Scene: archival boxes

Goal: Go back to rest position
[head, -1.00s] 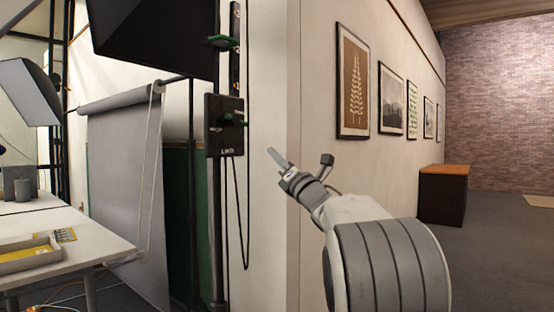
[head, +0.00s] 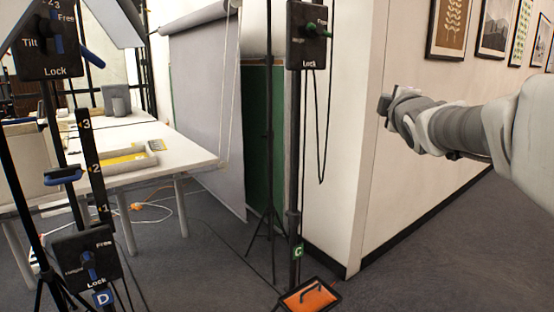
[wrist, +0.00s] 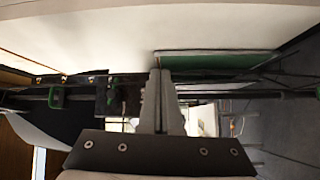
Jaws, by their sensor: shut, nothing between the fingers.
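My gripper (wrist: 158,78) shows in the wrist view with its two fingers together and nothing between them. In the head view my gripper (head: 384,103) is at the right, at the end of my outstretched arm, in front of the corner of the white wall (head: 352,150). It is apart from the stand marked C and holds nothing. The exact finger shape is hard to make out in the head view.
A black stand with a Lock box (head: 307,38) rises left of the wall corner, with an orange-topped weight (head: 310,298) at its foot. Another stand, marked D (head: 85,258), is near at left. A white table (head: 190,150) stands behind. Grey floor (head: 450,260) is clear at right.

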